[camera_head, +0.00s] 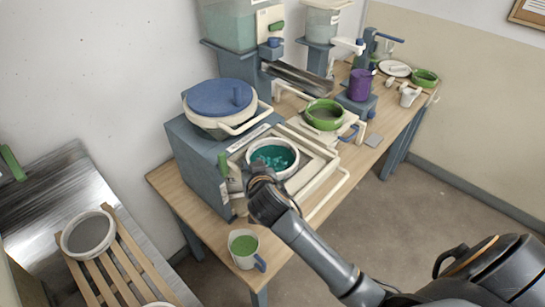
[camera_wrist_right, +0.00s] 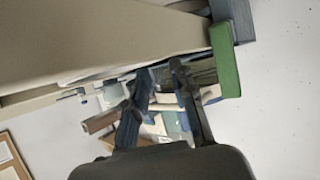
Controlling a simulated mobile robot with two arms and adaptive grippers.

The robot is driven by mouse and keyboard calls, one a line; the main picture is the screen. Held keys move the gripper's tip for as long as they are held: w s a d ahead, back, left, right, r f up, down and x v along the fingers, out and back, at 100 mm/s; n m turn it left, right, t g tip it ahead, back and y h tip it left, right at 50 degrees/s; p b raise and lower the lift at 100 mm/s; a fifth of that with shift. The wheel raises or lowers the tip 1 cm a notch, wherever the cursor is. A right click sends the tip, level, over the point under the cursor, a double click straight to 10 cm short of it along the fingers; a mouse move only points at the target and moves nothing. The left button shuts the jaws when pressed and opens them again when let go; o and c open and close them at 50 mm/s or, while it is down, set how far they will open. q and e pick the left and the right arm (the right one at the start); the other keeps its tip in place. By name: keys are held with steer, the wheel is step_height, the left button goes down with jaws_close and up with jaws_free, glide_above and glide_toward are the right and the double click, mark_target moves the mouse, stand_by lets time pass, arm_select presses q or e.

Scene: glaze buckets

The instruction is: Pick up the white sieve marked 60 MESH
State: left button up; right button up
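My right arm reaches in from the lower right of the head view. Its gripper (camera_head: 260,170) is at the near edge of a white round vessel (camera_head: 294,166) with teal contents, hiding part of its rim. I cannot tell whether they touch. In the right wrist view the gripper's fingers (camera_wrist_right: 162,74) are apart, with nothing clearly held between them. A white round sieve-like ring (camera_head: 88,233) with a grey inside lies on a wooden slatted rack at lower left. Part of another white rim (camera_head: 160,304) shows at the bottom edge. No 60 MESH marking is readable. My left gripper is out of view.
The vessel sits on a pale tray frame (camera_head: 318,180) beside a blue-grey box bearing a blue-lidded pot (camera_head: 220,100). A green-topped handle (camera_head: 222,165) stands close to my gripper and shows in the wrist view (camera_wrist_right: 225,60). A cup (camera_head: 243,249) stands at the table's near end.

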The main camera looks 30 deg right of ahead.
mark_target(250, 160)
steer(key=shift+w+d+f+p, duration=0.1)
steer(key=shift+w+d+p, duration=0.1)
steer(key=shift+w+p, duration=0.4)
steer(key=p+x, duration=0.1)
steer(key=x, duration=0.2)
steer(key=shift+f, duration=0.15)
steer(key=shift+w+f, duration=0.2)
steer(key=shift+f, duration=0.05)
jaws_close()
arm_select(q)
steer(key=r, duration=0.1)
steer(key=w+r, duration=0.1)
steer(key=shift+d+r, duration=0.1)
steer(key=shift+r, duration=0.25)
